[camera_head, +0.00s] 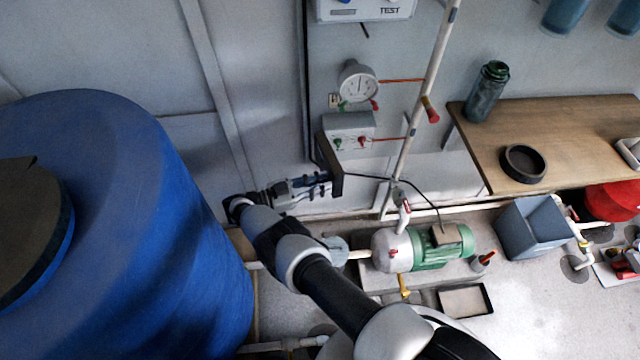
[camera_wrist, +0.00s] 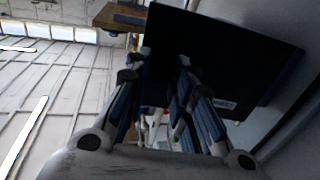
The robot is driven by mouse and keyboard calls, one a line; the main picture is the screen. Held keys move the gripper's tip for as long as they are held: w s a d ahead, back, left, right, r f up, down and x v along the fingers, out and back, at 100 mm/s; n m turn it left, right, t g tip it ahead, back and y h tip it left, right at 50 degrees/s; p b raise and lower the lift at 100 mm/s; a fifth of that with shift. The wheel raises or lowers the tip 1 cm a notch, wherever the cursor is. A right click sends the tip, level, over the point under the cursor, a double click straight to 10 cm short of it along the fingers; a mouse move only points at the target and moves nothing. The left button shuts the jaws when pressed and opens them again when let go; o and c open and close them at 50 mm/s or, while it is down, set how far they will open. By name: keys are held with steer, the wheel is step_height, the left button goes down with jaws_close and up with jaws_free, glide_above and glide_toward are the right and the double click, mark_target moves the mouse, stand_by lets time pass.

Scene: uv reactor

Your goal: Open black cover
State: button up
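The black cover (camera_head: 329,160) shows nearly edge-on in the head view, standing out from the wall at the left side of a grey control box (camera_head: 349,124). In the wrist view the cover (camera_wrist: 225,50) is a large dark panel filling the upper middle. My gripper (camera_head: 326,184) is at the cover's lower left in the head view. In the wrist view the fingers of my gripper (camera_wrist: 157,70) are spread, with a gap between them and nothing held. The fingertips overlap the panel in the picture; whether they touch it I cannot tell.
A big blue tank (camera_head: 150,220) with a dark lid (camera_head: 30,225) stands close on the left of my arm. A green pump (camera_head: 440,245) is below right of the box. A pressure gauge (camera_head: 358,82) hangs above it. A wooden shelf (camera_head: 560,120) is at the right.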

steer(key=o, duration=0.3)
steer(key=shift+w+r, duration=0.1)
steer(key=shift+r, duration=0.5)
step_height(320, 180, up, 9)
steer(key=shift+f, duration=0.15)
steer(key=shift+c, duration=0.2)
